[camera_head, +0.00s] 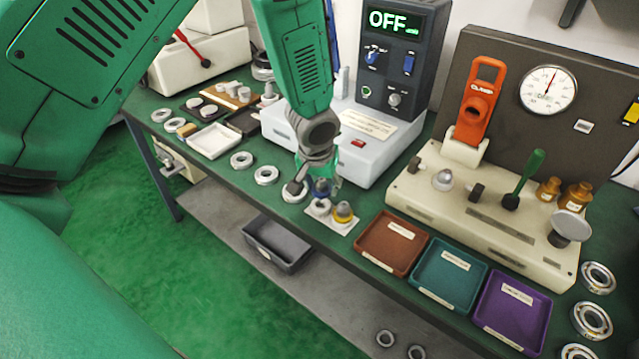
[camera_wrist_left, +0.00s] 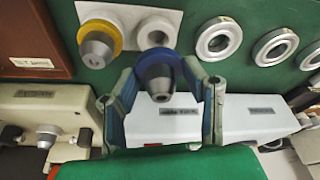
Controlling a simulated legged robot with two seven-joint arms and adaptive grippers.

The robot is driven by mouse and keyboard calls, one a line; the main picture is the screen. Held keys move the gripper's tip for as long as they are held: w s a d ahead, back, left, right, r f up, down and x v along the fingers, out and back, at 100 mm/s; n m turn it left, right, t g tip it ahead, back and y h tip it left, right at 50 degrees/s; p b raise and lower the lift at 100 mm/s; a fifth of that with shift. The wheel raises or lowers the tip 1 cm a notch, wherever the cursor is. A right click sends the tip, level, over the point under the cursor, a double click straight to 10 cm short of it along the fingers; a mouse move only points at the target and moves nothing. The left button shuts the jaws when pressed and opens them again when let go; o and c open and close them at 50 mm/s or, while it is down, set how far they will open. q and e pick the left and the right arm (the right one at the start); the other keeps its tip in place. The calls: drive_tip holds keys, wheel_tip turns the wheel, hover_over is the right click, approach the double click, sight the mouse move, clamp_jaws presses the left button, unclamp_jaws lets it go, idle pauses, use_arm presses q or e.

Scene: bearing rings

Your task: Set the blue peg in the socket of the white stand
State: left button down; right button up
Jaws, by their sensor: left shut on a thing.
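My left gripper (camera_head: 318,182) is shut on the blue peg (camera_head: 321,188), which has a blue collar and a grey tapered tip. The left wrist view shows the blue peg (camera_wrist_left: 160,84) between the two fingers of the gripper (camera_wrist_left: 158,76). The white stand (camera_head: 331,226) lies flat near the table's front edge. Its open socket (camera_head: 319,207) is a grey ring; in the wrist view, the socket (camera_wrist_left: 157,29) is beside the peg's collar. The peg appears just above and behind the socket; the exact gap is unclear. A yellow peg (camera_head: 343,211) stands on the stand. My right gripper is not in view.
Metal rings (camera_head: 266,175) lie left of the stand, one close to the gripper. A brown tray (camera_head: 391,243) is to the right, followed by teal and purple trays. A white box with a dark display unit (camera_head: 398,55) reading OFF stands behind the gripper.

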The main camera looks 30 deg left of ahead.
use_arm(q)
drive_tip(key=shift+d+r, duration=0.1)
drive_tip(key=shift+d, duration=0.25)
drive_tip(key=shift+a, duration=0.95)
drive_tip(key=shift+d+p, duration=0.3)
drive_tip(key=shift+d, duration=0.2)
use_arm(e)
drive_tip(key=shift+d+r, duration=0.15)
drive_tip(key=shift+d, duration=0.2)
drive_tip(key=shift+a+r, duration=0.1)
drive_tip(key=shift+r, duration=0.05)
use_arm(q)
drive_tip(key=shift+s+a, duration=0.1)
drive_tip(key=shift+a, duration=0.15)
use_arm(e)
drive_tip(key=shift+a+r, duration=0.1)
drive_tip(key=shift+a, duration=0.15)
use_arm(q)
drive_tip(key=shift+d+f, duration=0.25)
drive_tip(key=shift+f, duration=0.2)
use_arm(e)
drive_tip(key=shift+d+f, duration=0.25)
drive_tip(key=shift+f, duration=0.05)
use_arm(q)
drive_tip(key=shift+f, duration=0.2)
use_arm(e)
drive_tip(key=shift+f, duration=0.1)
